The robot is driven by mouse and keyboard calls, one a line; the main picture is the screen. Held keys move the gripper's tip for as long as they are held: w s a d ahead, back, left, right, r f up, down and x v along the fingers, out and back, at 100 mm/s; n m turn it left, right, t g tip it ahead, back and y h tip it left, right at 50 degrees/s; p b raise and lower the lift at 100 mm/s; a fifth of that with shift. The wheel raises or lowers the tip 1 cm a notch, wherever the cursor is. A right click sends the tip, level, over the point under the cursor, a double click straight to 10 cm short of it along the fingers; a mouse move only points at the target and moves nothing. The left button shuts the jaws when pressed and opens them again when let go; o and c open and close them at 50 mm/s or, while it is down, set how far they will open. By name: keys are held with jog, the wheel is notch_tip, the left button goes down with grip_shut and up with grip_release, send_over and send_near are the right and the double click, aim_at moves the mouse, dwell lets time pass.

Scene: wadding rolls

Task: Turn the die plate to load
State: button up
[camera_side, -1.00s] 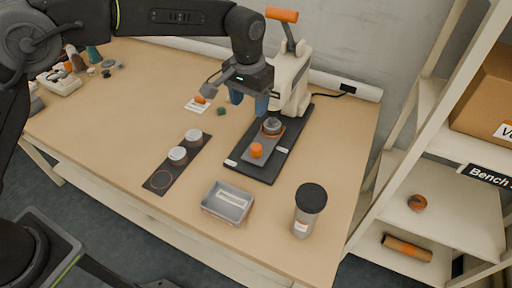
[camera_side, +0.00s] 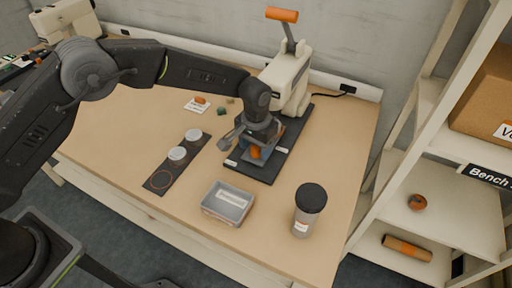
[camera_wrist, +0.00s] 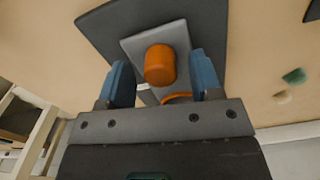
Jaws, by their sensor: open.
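The die plate (camera_wrist: 177,34) is a grey slab with an upright orange knob (camera_wrist: 160,64) near one end. It lies on the black base (camera_side: 287,148) of the cream lever press (camera_side: 287,82), whose orange-handled lever is raised. My gripper (camera_wrist: 163,82) is open, with its blue fingers on either side of the plate's knob end; a gap shows between each finger and the knob. In the side view the knob (camera_side: 256,153) shows just below my gripper (camera_side: 258,147). The die on the plate is mostly hidden by my gripper; only an orange rim shows in the wrist view.
A black strip (camera_side: 160,182) with two white-lidded round pots lies left of the press. A clear labelled tray (camera_side: 228,203) and a dark-lidded jar (camera_side: 308,211) stand toward the front. A small green piece (camera_side: 221,111) lies behind. Shelves stand at right.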

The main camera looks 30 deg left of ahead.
jog(key=shift+f, duration=0.55)
grip_shut()
